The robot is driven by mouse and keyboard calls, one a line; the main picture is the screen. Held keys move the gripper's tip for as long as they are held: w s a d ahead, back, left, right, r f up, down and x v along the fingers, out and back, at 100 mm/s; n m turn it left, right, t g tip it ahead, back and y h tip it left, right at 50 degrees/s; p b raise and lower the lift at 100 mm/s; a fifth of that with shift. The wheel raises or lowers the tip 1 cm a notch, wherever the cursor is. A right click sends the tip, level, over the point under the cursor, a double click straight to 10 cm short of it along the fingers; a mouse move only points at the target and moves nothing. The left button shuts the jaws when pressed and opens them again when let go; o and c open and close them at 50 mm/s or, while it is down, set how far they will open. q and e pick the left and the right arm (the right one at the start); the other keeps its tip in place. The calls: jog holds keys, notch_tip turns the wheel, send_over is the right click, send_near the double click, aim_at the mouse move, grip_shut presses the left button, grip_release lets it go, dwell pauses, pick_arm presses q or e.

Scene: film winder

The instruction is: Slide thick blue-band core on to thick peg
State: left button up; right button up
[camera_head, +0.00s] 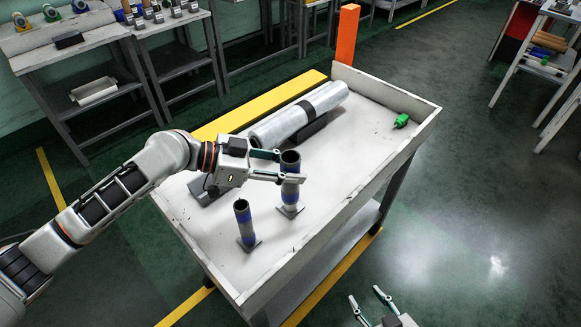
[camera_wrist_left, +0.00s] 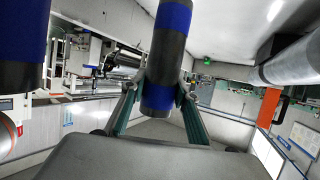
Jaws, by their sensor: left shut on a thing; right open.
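The thick blue-band core (camera_head: 290,189) is a dark, hollow, upright tube with blue bands, on the table. My left gripper (camera_head: 278,165) is shut on it near its top, one finger on each side; the core also shows between the fingers in the left wrist view (camera_wrist_left: 168,50). The core stands in line over a small base plate (camera_head: 290,212). The thick peg itself is hidden, and I cannot tell how far the core is around it. A thinner blue-banded core (camera_head: 243,222) stands upright nearer the front. My right gripper (camera_head: 370,302) is open and empty, off the table.
A long wrapped roll (camera_head: 298,112) lies at the back of the white-rimmed table (camera_head: 370,190). An orange post (camera_head: 346,35) stands at the far corner, and a small green item (camera_head: 401,120) lies at the right. The table between roll and right rim is mostly clear.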

pick_arm(q)
jog(key=shift+f, duration=0.1)
pick_arm(e)
jog(key=shift+f, duration=0.1)
pick_arm(q)
jog(key=shift+f+b, duration=1.25)
jog(key=shift+f, duration=0.45)
jog(key=o, duration=1.2)
pick_arm(e)
jog(key=f, duration=0.1)
jog(key=s+f, duration=0.1)
jog(key=f, duration=0.1)
jog(key=shift+s+f, duration=0.2)
pick_arm(q)
jog(key=shift+a, duration=0.1)
jog(key=v, duration=1.2)
pick_arm(e)
jog(key=shift+a, duration=0.1)
